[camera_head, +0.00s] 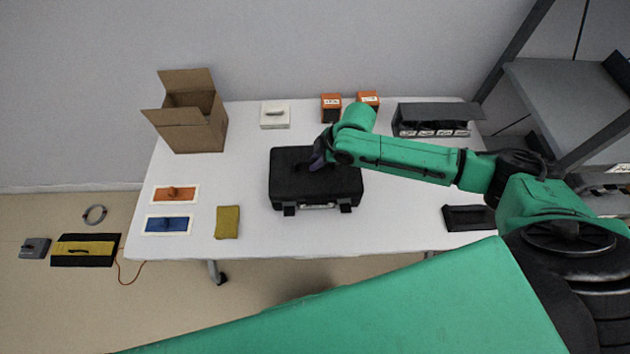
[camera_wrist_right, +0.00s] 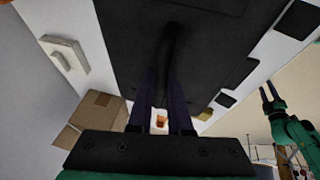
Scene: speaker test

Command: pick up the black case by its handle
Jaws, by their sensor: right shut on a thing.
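The black case (camera_head: 290,190) lies flat at the middle of the white table (camera_head: 330,235), its latches facing me. I cannot tell any gap under it. My right gripper (camera_head: 319,160) is over the middle of its lid, shut on the handle. In the right wrist view the dark handle (camera_wrist_right: 168,48) runs between the two fingers (camera_wrist_right: 164,100), with the case lid (camera_wrist_right: 215,60) behind it. My left gripper (camera_wrist_right: 268,95) shows small at the right of that view, its two prongs apart and empty, away from the case. It is outside the head view.
An open cardboard box (camera_head: 200,130), a white block (camera_head: 275,115), orange boxes (camera_head: 331,107) and a dark open bin (camera_head: 435,118) stand along the back. Orange (camera_head: 175,194) and blue (camera_head: 167,224) pads and a yellow cloth (camera_head: 228,222) lie left. A black block (camera_head: 468,217) lies right.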

